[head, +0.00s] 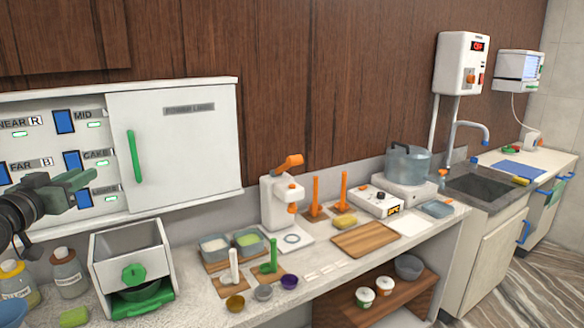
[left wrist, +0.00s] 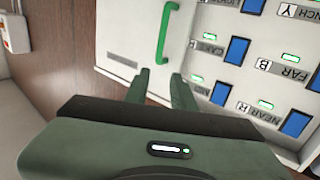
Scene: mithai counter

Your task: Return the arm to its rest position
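My left gripper (head: 82,186) is dark green and held up at the left in the head view, in front of the wall switch panel. In the left wrist view its two fingers (left wrist: 160,80) stand apart with nothing between them, so it is open and empty. Beyond the fingertips is a white cover (head: 175,145) with a green handle (head: 134,157). The handle also shows in the left wrist view (left wrist: 167,32), apart from the fingers as far as I can tell. My right gripper is not in view.
Blue switches (head: 64,122) with green lights line the wall panel. Below stand a metal hopper machine (head: 133,252) and capped bottles (head: 68,272). A white press (head: 283,205), a wooden board (head: 364,239) and a pot (head: 408,163) occupy the counter. A sink (head: 487,184) lies right.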

